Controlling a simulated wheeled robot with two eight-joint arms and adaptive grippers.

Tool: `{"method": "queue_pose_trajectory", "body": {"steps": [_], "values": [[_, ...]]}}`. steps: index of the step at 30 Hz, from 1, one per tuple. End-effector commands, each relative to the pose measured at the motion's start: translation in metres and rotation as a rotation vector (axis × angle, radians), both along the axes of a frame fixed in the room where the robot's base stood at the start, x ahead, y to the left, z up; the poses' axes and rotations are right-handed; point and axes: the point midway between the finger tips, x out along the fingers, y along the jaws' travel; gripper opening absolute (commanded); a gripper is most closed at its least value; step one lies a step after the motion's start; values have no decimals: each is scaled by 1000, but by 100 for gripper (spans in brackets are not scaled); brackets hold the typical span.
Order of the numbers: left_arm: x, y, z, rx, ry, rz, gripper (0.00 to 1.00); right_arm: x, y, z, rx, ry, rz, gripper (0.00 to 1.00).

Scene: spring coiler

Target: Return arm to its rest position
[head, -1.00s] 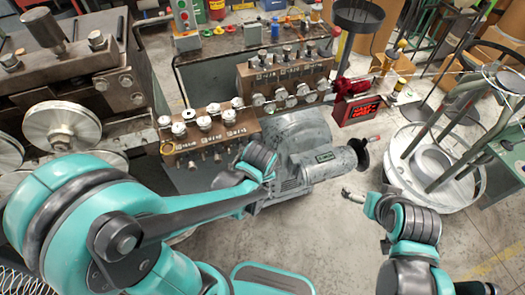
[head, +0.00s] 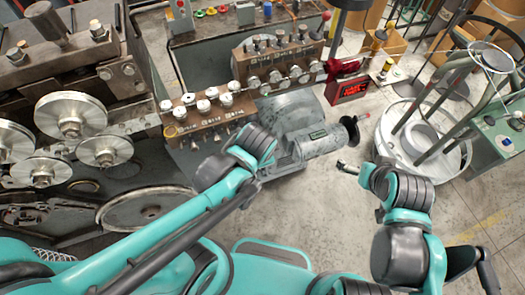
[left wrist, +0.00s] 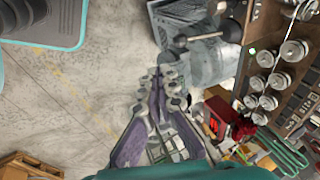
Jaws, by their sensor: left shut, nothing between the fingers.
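My left arm reaches in from the left in the head view, its dark wrist (head: 250,150) in front of the grey motor housing. Its fingers are hidden there. In the left wrist view the left gripper (left wrist: 158,75) is shut and empty, pointing toward the grey motor housing (left wrist: 200,60) beyond. My right gripper (head: 347,167) shows only as a small dark tip left of the right wrist, over open floor near the motor's handwheel. Its finger opening is too small to tell.
The grey motor (head: 290,125) with a black handwheel (head: 350,130) stands centre. Roller blocks (head: 205,110) and large metal wheels (head: 70,115) are left. A red display (head: 350,90) and a round wire reel (head: 425,150) stand right. Floor (head: 300,215) is clear between my arms.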

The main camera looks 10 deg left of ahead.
Motion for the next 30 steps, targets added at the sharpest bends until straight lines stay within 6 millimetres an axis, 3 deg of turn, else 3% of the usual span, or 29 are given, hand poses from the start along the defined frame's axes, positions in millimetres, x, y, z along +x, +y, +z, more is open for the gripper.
{"method": "queue_pose_trajectory", "body": {"steps": [14,17,20,27,30], "values": [[0,0,0,0,0,0,0,0,0,0,0,0,0,100],[0,3,-5,-15,-7,27,0,0,0,-8,0,0,0,100],[-1,14,-20,-72,-28,128,0,0,0,-31,0,0,0,100],[-8,55,-63,-323,-128,553,0,0,0,-111,0,0,0,100],[-13,69,-74,-417,-166,703,0,0,0,-134,0,0,0,100]]}}
